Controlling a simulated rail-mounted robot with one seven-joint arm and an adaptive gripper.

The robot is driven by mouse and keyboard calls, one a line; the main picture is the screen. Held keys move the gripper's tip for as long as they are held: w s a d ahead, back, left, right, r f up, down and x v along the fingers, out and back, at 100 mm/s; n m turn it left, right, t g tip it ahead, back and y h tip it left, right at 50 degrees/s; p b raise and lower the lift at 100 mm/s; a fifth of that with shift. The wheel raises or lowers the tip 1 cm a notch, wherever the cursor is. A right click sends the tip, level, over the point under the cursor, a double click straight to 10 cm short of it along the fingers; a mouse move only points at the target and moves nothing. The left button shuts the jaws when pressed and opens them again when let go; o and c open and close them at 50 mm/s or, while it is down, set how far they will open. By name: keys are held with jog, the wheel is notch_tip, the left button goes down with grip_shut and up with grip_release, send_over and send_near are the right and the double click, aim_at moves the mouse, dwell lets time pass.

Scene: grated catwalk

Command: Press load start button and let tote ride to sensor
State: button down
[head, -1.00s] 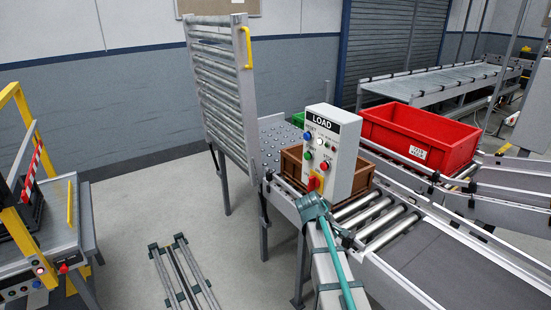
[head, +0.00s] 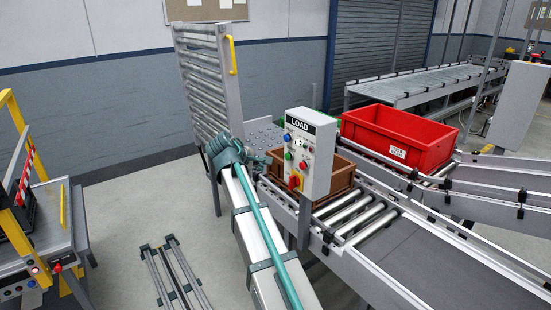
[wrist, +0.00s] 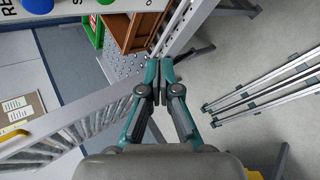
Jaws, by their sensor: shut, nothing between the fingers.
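The white control panel (head: 318,160) marked LOAD stands on a post beside the conveyor. It carries a blue button (head: 287,138), a white button (head: 298,143), a green button (head: 288,155), a red button (head: 303,165) and a red-and-yellow switch (head: 295,181). A brown tote (head: 342,174) sits on the conveyor behind the panel, partly hidden by it. My gripper (head: 266,160) is shut and empty, left of the panel's face and apart from it. In the wrist view my fingertips (wrist: 158,64) meet below the panel (wrist: 65,12) and the brown tote (wrist: 132,24).
A red tote (head: 402,140) sits on the conveyor to the right. A raised roller gate (head: 202,85) with a yellow handle stands behind my gripper. A rail stand (head: 172,275) lies low on the left, with open floor around it. Black belt (head: 410,270) runs front right.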

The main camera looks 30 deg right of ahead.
aim_at(286, 158)
jog(key=shift+d, duration=0.1)
dwell(0.3)
jog(key=w+d, duration=0.1)
jog(key=d, duration=0.7)
jog(key=shift+w+d+b, duration=0.25)
jog(key=shift+b, duration=0.05)
jog(key=shift+d, duration=0.15)
dwell(1.3)
jog(key=shift+d, duration=0.3)
jog(key=shift+w+d+p, duration=0.2)
jog(key=shift+d+p, duration=0.2)
jog(key=shift+d, duration=0.4)
dwell(1.0)
dwell(0.4)
jog(key=shift+s+a, duration=0.2)
jog(key=shift+a, duration=1.05)
